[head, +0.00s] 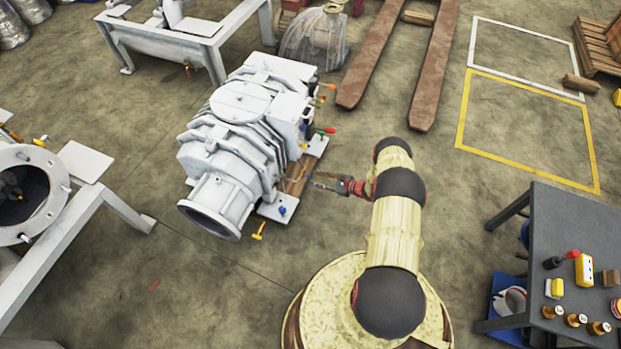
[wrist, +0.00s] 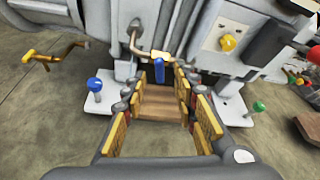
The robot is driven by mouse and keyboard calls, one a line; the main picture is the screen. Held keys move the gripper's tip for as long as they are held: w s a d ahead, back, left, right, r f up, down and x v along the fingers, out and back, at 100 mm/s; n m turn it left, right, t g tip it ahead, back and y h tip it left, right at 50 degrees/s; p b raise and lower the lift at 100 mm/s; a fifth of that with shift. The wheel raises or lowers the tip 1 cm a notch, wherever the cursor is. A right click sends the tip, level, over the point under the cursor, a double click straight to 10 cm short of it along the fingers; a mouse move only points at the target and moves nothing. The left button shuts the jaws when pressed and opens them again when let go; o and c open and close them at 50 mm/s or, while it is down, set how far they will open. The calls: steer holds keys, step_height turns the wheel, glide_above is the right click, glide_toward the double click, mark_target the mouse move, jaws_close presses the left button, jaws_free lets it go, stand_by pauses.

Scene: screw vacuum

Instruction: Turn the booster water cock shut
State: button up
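A small brass cock with a blue lever (wrist: 159,70) sits on a thin bent pipe at the pump's lower side, straight ahead in the wrist view. Its lever hangs down. No label shows that names it the booster water cock. My gripper (wrist: 161,78) is open and empty, its yellow-padded fingers apart, with the blue lever showing between the tips. I cannot tell whether the tips reach around it or stop short. In the head view my gripper (head: 312,181) is beside the near side of the white vacuum pump (head: 240,103); the blue lever is not clear there.
A blue knob (wrist: 95,85) and a yellow handle (wrist: 45,56) are left of my gripper. A dark table (head: 560,225) with small parts stands at the right.

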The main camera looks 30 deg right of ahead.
mark_target(308, 177)
steer(key=shift+b+x, duration=0.55)
steer(key=shift+x, duration=1.5)
jaws_close()
